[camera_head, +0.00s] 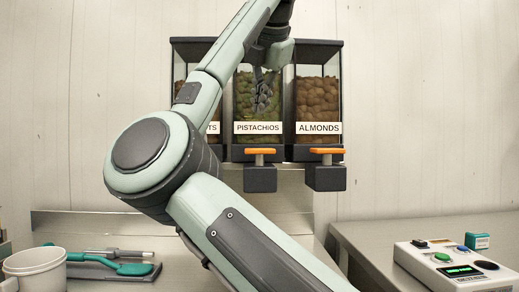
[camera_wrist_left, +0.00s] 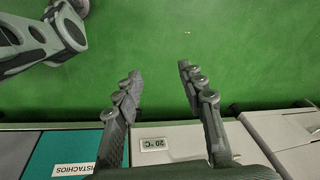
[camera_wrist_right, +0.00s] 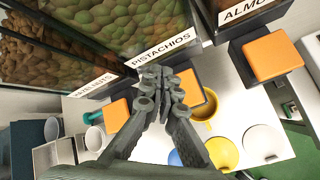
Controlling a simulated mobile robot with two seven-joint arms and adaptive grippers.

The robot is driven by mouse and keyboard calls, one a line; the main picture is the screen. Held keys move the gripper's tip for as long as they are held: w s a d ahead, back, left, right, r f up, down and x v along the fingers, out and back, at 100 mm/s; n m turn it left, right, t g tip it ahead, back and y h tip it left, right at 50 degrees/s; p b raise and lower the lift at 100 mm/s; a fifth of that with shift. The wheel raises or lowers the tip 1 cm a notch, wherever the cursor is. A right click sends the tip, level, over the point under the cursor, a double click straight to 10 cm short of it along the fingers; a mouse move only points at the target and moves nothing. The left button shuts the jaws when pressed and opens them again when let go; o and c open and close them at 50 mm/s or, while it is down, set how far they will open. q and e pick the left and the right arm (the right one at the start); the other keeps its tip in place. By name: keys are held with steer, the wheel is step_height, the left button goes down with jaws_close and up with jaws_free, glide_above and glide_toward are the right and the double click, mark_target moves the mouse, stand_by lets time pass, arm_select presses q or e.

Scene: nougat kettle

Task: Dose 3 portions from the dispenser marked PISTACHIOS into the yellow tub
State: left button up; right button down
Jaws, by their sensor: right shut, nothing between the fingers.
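The PISTACHIOS dispenser (camera_head: 244,105) hangs on the wall between two others, with an orange lever (camera_head: 259,151) at its lower front. My right gripper (camera_head: 263,98) is shut and empty in front of its clear bin, above the lever. In the right wrist view, the shut fingers (camera_wrist_right: 158,78) partly cover the PISTACHIOS lever (camera_wrist_right: 188,90). A yellow tub (camera_wrist_right: 211,126) shows below that lever, partly hidden; its contents are unclear. My right arm hides that area in the head view. My left gripper (camera_wrist_left: 158,80) is open and empty above the green floor.
The ALMONDS dispenser (camera_head: 318,100) is at right; another is mostly hidden at left. A button box (camera_head: 462,264) is on the right table. A white container (camera_head: 35,269) and a teal-handled tool (camera_head: 130,268) are at lower left. White round items (camera_wrist_right: 262,143) lie near the tub.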

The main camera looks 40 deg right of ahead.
mark_target(260, 151)
steer(key=shift+f, duration=0.85)
steer(key=shift+f+b, duration=0.8)
steer(key=shift+b, duration=0.2)
step_height(260, 151, down, 2)
steer(key=shift+f+b, duration=0.15)
steer(key=shift+b, duration=0.7)
arm_select(q)
steer(key=w+r, duration=0.4)
steer(key=r, duration=0.7)
steer(key=shift+d+t, duration=0.35)
steer(key=shift+t, duration=0.05)
arm_select(e)
steer(key=shift+f, duration=0.25)
steer(key=shift+f, duration=0.1)
arm_select(q)
steer(key=shift+f+b, duration=0.15)
steer(key=shift+b, duration=0.2)
arm_select(e)
steer(key=shift+f, duration=0.35)
